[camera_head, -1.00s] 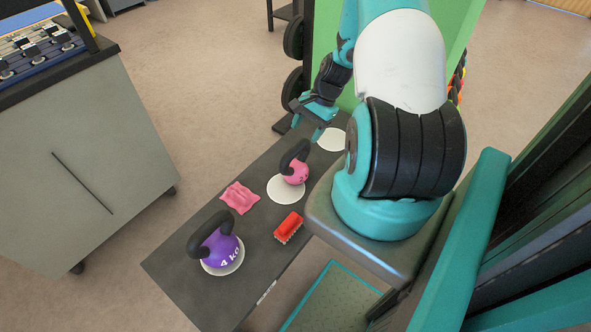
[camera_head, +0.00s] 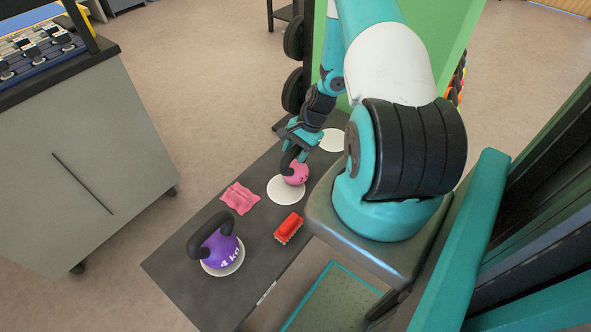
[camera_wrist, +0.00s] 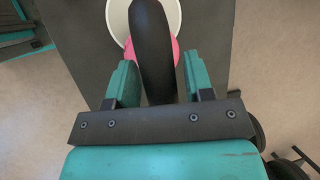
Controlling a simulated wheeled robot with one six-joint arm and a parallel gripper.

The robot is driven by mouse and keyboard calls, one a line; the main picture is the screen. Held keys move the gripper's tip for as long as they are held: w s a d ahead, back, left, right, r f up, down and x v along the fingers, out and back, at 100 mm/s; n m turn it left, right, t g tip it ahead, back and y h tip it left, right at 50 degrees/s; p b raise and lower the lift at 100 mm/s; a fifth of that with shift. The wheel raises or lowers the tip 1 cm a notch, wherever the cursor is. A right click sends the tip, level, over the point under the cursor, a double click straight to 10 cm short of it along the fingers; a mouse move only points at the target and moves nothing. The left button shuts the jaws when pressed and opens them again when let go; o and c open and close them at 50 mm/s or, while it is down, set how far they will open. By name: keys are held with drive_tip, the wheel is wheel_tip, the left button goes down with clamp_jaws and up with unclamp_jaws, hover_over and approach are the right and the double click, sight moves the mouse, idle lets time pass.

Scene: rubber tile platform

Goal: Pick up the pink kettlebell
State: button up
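The pink kettlebell (camera_head: 296,174) stands upright on a white disc (camera_head: 284,190) in the middle of the dark platform, its black handle on top. My gripper (camera_head: 293,147) is right at the handle in the head view and hides part of it. In the wrist view my gripper (camera_wrist: 157,85) is open, with one teal finger on each side of the black handle (camera_wrist: 152,50) and gaps visible between. The pink body (camera_wrist: 175,50) shows beneath the handle. I cannot tell how deep the fingers reach along the handle.
A purple kettlebell (camera_head: 222,251) stands on another white disc at the near end of the platform (camera_head: 180,262). A pink cloth (camera_head: 239,197) and a red brush (camera_head: 288,228) lie nearby. An empty white disc (camera_head: 333,140) is at the far end. A grey cabinet (camera_head: 90,160) stands left.

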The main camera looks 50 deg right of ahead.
clamp_jaws()
drive_tip(key=shift+r, duration=0.1)
drive_tip(key=shift+w+r, duration=0.1)
drive_tip(key=shift+r, duration=0.05)
